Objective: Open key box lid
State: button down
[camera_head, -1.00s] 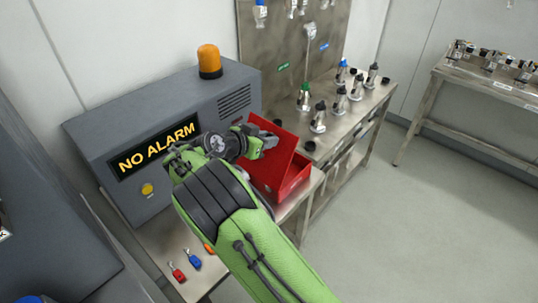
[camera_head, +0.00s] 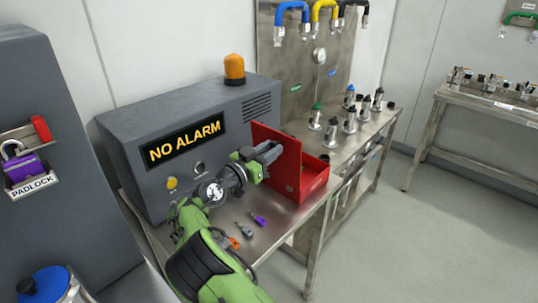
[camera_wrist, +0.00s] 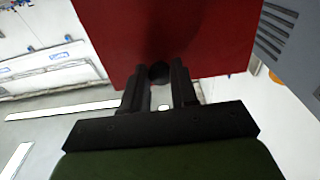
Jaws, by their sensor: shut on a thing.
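The red key box (camera_head: 312,178) stands on the steel table, in front of the grey alarm cabinet. Its lid (camera_head: 277,150) is raised, standing steeply up from the box. My gripper (camera_head: 268,152) is at the outer face of the lid, on the side toward the cabinet. In the wrist view my gripper (camera_wrist: 159,85) has its two black fingers closed around a small dark round knob (camera_wrist: 159,72) on the lid's edge. The red lid (camera_wrist: 165,30) fills the upper middle of that view. The inside of the box is mostly hidden by the lid.
The grey alarm cabinet (camera_head: 190,145) reading "NO ALARM" stands close to my gripper, with an orange lamp (camera_head: 234,69) on top. Orange, grey and purple keys (camera_head: 258,219) lie on the table. Several valve fittings (camera_head: 349,120) stand behind the box. A padlock holder (camera_head: 29,165) is at left.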

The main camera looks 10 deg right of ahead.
dwell(0.3)
jog(key=c, duration=0.9)
grip_release()
jog(key=shift+o, duration=0.2)
jog(key=v, duration=1.5)
jog(key=shift+s+a, duration=0.2)
jog(key=shift+a, duration=0.1)
